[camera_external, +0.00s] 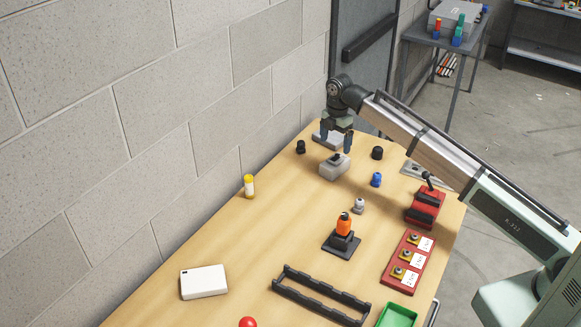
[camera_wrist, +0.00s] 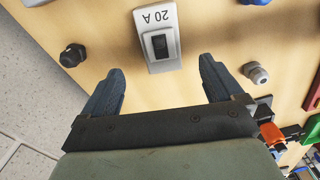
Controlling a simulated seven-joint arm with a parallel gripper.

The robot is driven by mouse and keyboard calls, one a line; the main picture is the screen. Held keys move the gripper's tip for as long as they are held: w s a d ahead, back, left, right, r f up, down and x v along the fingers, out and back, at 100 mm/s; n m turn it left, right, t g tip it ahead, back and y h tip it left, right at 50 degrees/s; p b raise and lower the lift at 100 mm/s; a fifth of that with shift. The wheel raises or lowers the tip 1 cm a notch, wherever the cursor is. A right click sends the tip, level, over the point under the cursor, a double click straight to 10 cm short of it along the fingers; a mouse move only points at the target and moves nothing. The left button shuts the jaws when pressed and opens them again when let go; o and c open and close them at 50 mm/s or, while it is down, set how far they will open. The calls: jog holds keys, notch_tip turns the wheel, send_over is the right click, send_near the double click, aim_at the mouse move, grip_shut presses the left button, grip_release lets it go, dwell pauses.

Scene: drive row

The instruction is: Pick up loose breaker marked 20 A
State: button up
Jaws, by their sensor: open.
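The loose breaker (camera_external: 334,170) is a pale grey block with a black switch on top, lying on the wooden table near its far end. In the wrist view the breaker (camera_wrist: 147,38) shows a white label reading 20 A, upside down in the picture. My gripper (camera_external: 336,143) is over the far side of the breaker, pointing down. In the wrist view my gripper (camera_wrist: 162,66) is open and empty, with one finger on each side of the breaker's near end in the picture. The fingers appear apart from it.
Black fittings (camera_external: 301,147) (camera_external: 377,153), a blue fitting (camera_external: 376,180) and a grey one (camera_external: 358,204) stand around the breaker. A red device (camera_external: 425,208), red panel (camera_external: 392,276) and orange-topped stand (camera_external: 344,226) are nearer. The wall runs along the left edge.

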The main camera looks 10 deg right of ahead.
aim_at(335, 155)
notch_tip(335, 155, down, 5)
jog(key=shift+r, duration=0.1)
jog(key=shift+d+f, duration=0.15)
jog(key=shift+f, duration=1.2)
jog(key=shift+d+f, duration=0.15)
jog(key=shift+f, duration=1.2)
jog(key=shift+w, duration=0.1)
jog(key=c, duration=1.2)
jog(key=shift+c, duration=0.4)
